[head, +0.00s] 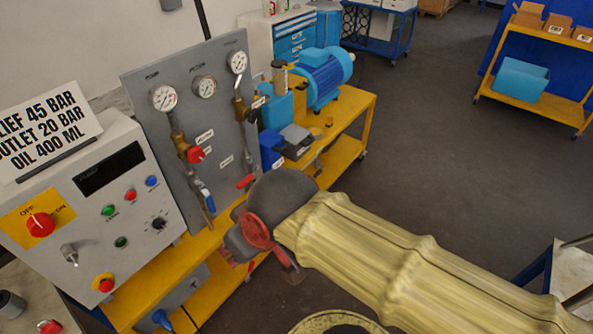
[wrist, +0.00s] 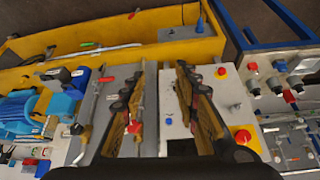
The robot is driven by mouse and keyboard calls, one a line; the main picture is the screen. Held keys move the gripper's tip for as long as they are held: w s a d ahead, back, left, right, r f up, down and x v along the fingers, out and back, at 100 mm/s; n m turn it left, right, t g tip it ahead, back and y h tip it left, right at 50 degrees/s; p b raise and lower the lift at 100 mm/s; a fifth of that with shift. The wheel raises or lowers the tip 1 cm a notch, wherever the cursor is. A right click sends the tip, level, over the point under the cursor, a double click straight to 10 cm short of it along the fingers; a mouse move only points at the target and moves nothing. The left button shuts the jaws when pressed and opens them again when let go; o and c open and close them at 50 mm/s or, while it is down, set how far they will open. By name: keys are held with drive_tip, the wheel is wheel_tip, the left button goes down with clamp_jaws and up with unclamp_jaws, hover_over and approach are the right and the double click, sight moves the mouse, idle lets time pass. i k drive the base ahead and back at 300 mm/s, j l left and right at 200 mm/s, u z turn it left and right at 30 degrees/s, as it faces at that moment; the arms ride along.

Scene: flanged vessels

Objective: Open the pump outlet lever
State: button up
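The upright grey gauge panel (head: 220,130) carries pipes with two levers: a blue-handled lever (head: 207,199) low on the left pipe, hanging steeply down, and a red-handled lever (head: 245,182) at the foot of the right pipe, slanted. The small labels are too blurred to tell which is the pump outlet lever. My gripper (head: 258,238) is in front of the panel's lower right, apart from both levers. In the wrist view my gripper (wrist: 160,72) has its two fingers wide apart with nothing between them, the panel and control box showing beyond.
A red valve knob (head: 195,155) sits above the blue lever. The control box (head: 95,195) with knobs and buttons stands left of the panel. A blue motor (head: 322,77) stands on the yellow bench (head: 352,108) behind. The grey floor (head: 420,130) to the right is clear.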

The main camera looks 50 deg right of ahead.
sight(241, 184)
drive_tip(key=z, duration=0.8)
drive_tip(key=i+l, duration=0.15)
drive_tip(key=i, duration=0.3)
drive_tip(key=i+l+z, duration=0.15)
drive_tip(key=i, duration=0.35)
